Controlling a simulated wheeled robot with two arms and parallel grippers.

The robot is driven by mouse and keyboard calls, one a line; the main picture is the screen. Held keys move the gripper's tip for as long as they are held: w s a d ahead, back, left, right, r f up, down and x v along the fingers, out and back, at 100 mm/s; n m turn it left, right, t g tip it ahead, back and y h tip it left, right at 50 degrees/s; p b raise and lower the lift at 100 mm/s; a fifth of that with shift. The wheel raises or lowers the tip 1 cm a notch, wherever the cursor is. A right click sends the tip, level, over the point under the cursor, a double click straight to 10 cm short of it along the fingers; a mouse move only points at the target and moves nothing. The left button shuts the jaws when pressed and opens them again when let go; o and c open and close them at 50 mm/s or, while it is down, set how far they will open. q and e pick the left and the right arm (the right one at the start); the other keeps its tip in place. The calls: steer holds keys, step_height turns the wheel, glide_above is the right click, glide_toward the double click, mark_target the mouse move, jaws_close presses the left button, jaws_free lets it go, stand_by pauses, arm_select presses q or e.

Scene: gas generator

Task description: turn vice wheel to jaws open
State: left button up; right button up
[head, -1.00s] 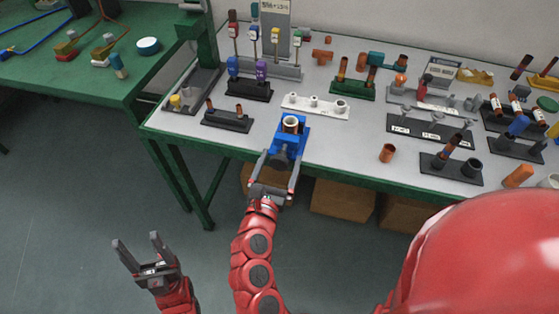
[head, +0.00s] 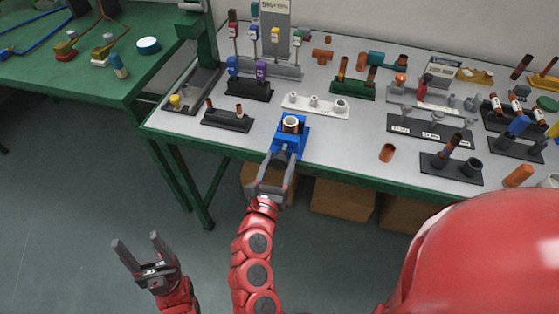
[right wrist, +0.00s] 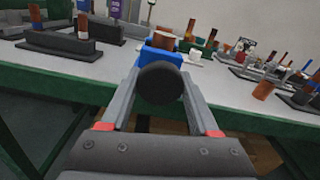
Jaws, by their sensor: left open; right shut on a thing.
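The blue vice (head: 295,141) sits at the front edge of the grey-topped bench, with a copper-coloured ring-like part (head: 290,124) upright in its jaws. In the right wrist view the vice (right wrist: 163,58) is straight ahead. Its dark round wheel (right wrist: 160,83) faces me. My right gripper (head: 281,160) reaches up to the vice's front. In the right wrist view its fingers (right wrist: 160,76) are shut on the wheel, one on each side. My left gripper (head: 138,246) is open and empty, low in front of the bench over the floor. The jaw gap is hard to see.
Cardboard boxes (head: 342,199) are under the bench. A green table (head: 95,78) is at the left.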

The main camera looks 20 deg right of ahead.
steer(key=n+p, duration=0.1)
steer(key=n, duration=0.3)
steer(key=shift+r+n+p, duration=0.1)
steer(key=shift+n+p, duration=0.75)
steer(key=shift+n, duration=0.65)
steer(key=o, duration=1.4)
steer(key=shift+c, duration=0.2)
steer(key=shift+s, duration=0.1)
